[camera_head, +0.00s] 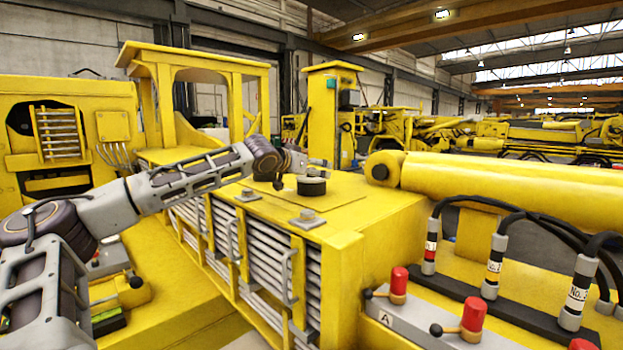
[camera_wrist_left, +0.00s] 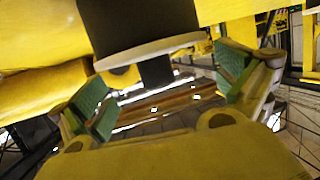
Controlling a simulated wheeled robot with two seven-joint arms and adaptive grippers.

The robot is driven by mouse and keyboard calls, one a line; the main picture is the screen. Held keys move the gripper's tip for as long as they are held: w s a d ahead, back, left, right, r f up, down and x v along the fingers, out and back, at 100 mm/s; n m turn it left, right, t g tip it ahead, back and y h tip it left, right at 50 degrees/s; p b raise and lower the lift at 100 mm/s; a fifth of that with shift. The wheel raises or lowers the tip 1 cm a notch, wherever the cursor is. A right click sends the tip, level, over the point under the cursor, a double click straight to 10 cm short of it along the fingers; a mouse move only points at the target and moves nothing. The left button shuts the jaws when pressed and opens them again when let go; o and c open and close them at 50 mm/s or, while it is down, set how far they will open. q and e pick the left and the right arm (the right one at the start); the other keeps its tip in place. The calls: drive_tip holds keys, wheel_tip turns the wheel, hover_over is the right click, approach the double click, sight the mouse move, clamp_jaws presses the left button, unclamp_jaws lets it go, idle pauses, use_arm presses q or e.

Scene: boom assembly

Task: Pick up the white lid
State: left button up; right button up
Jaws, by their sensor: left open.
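The white lid (camera_wrist_left: 150,52) is a pale disc with a dark knob, sitting on a black cylinder (camera_wrist_left: 135,22) in the left wrist view, where the scene looks upside down. In the head view the dark round neck with the lid (camera_head: 312,184) stands on the flat yellow machine top. My left gripper (camera_head: 303,173) is right at the lid, with its fingers apart. In the wrist view its green-padded fingers (camera_wrist_left: 165,88) spread to either side of the knob, and nothing is gripped. I cannot tell whether a finger touches the lid. My right gripper is not in view.
The yellow machine top (camera_head: 365,195) has small grey bolted plates (camera_head: 307,219) near the lid. A thick yellow boom cylinder (camera_head: 500,180) lies to the right. Black cables with grey connectors (camera_head: 495,265) and red-capped levers (camera_head: 398,285) stand at the front right.

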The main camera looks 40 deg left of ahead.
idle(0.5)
use_arm(q)
drive_tip(key=c, duration=1)
drive_tip(key=shift+w+r, duration=0.1)
drive_tip(key=shift+r, duration=0.05)
drive_tip(key=shift+r, duration=4.9)
